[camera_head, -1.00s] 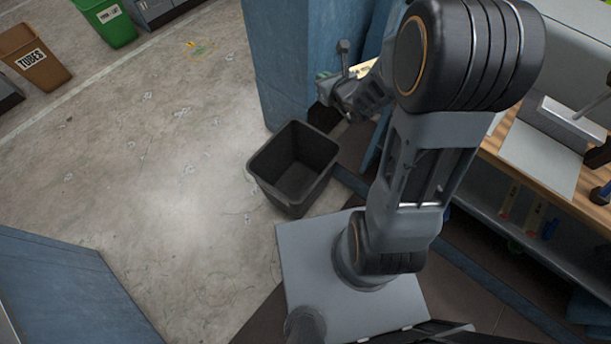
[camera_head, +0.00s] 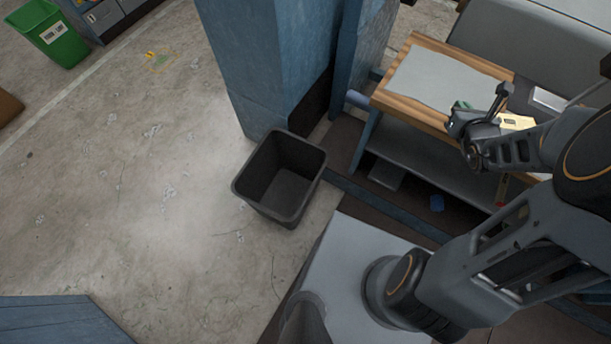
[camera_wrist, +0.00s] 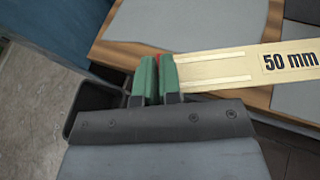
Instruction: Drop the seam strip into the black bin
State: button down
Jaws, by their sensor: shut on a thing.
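The black bin (camera_head: 262,202) stands upright on the floor left of the workbench in the head view; its visible inside looks empty. My gripper (camera_head: 459,112) is over the bench's front edge, to the right of the bin and higher. In the wrist view my gripper (camera_wrist: 158,80) has its green fingers close together. A pale cream strip marked "50 mm" (camera_wrist: 235,68), the seam strip, sticks out to the right from the fingers; its gripped end is hidden. The strip also shows in the head view (camera_head: 516,122). A dark edge at the wrist view's left looks like the bin (camera_wrist: 75,110).
A blue pillar (camera_head: 255,60) rises directly behind the bin. The wooden-edged workbench (camera_head: 408,105) with a shelf below is at the right. A green bin (camera_head: 62,42) stands far left. Open concrete floor lies left of the black bin.

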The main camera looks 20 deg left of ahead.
aim_at(288, 197)
jog(key=z, duration=0.05)
jog(key=k, duration=1)
jog(key=u, duration=2)
jog(key=i, duration=0.5)
jog(key=z, duration=0.1)
